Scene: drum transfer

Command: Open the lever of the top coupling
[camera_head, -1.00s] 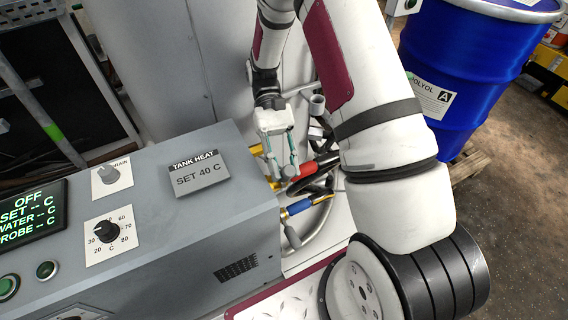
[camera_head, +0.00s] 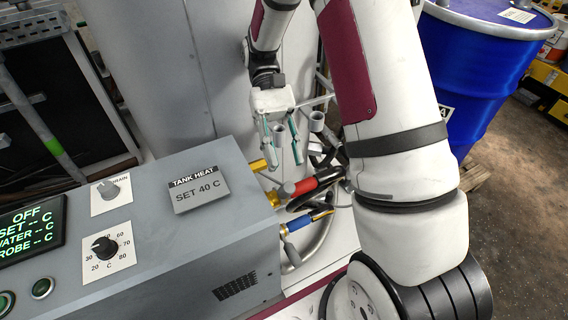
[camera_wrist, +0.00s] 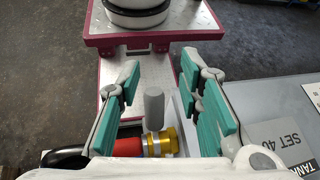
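The top coupling is the one with a red sleeve (camera_head: 318,183) on a black hose, beside the grey console. Its brass fitting (camera_wrist: 165,143) shows at the bottom of the wrist view. A grey lever grip (camera_wrist: 154,108) stands up beside the fitting; in the head view its rounded end (camera_head: 287,189) is seen just left of the red sleeve. My gripper (camera_head: 284,157) is open and empty above the coupling. In the wrist view the lever grip appears between the two teal-padded fingers, apart from both.
A second coupling with a blue sleeve (camera_head: 299,220) and its own grey lever lies just below. A yellow handle (camera_head: 258,165) is close to the left finger. The console (camera_head: 205,235) borders the left. A blue drum (camera_head: 475,70) stands at right.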

